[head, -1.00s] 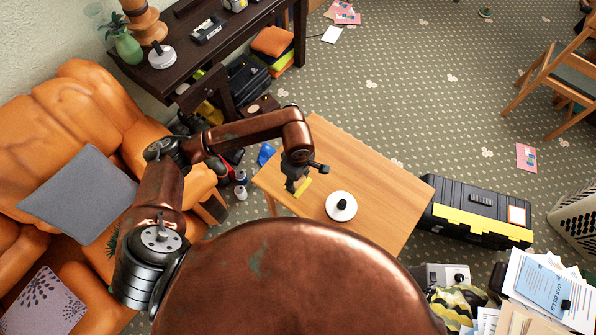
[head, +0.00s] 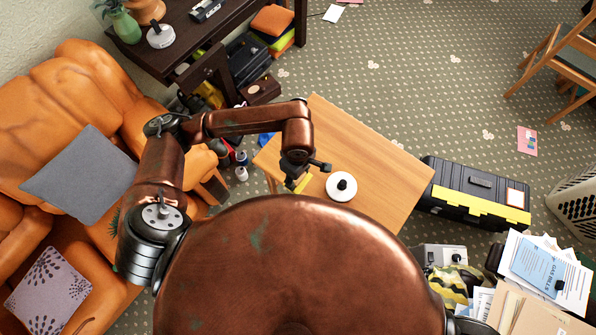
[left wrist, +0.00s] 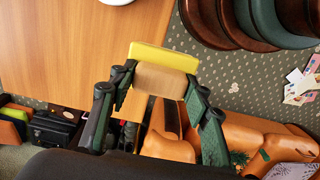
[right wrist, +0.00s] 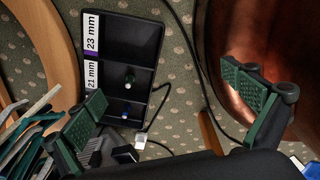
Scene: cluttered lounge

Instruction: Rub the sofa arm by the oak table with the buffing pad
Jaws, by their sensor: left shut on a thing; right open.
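The buffing pad (left wrist: 165,66), a yellow layer on a tan block, is between the green fingers of my left gripper (left wrist: 160,92), which is shut on it. In the head view, the pad (head: 303,183) shows as a small yellow edge over the left part of the oak table (head: 375,165), and my left gripper (head: 297,178) is partly hidden by my body. The orange sofa (head: 60,100) stands left of the table. Its arm near the table (head: 200,168) is partly covered by my left arm. My right gripper (right wrist: 168,105) is open and empty, outside the head view.
A white disc with a black knob (head: 341,187) sits on the table. A black and yellow toolbox (head: 473,195) stands right of it. Bottles (head: 241,173) stand between sofa and table. Under my right gripper is a black labelled case (right wrist: 118,70) with cables nearby.

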